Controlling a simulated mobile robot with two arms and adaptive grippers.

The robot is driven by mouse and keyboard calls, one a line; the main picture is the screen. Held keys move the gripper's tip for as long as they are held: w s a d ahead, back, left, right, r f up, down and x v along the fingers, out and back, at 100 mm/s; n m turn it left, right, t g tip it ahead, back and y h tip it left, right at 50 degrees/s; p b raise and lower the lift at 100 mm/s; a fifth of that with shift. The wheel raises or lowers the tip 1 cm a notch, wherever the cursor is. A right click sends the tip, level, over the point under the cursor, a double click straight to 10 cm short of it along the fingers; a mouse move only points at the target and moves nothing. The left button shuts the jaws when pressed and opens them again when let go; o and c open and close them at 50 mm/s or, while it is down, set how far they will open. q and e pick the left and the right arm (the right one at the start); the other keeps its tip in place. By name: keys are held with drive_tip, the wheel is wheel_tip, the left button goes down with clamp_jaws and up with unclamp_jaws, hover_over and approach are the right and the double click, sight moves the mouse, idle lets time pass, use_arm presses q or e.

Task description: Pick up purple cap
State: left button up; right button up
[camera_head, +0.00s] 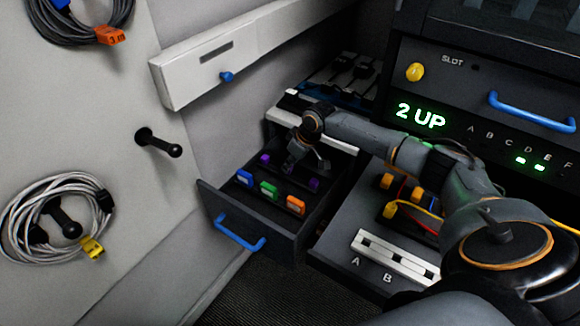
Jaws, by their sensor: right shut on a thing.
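The open dark drawer (322,208) at centre left holds purple caps in its back row. One purple cap (265,158) shows left of my right gripper, and another purple cap (314,184) shows to its right. My right gripper (291,168) reaches down into the drawer between these two, at the middle of the back row. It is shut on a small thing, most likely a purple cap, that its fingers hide. My left gripper is not in view.
Blue, green (268,190) and orange (295,205) tagged pieces stand in the drawer's front row. A neighbouring tray (340,243) has a white A/B strip and cables. Coiled cables hang on the left wall. A display reads "2 UP".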

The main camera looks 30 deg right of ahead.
drive_tip(key=s+a+r+p, duration=0.2)
drive_tip(key=s+r+p, duration=0.1)
drive_tip(key=s+r, duration=0.3)
drive_tip(key=s+a+r+p, duration=0.2)
drive_tip(key=s+a+r, duration=0.1)
drive_tip(key=s+r, duration=0.4)
wheel_tip(320, 180, up, 2)
drive_tip(key=shift+a+r+p, duration=0.1)
drive_tip(key=shift+a+p, duration=0.15)
drive_tip(key=shift+p, duration=0.15)
idle(0.4)
drive_tip(key=shift+w, duration=0.1)
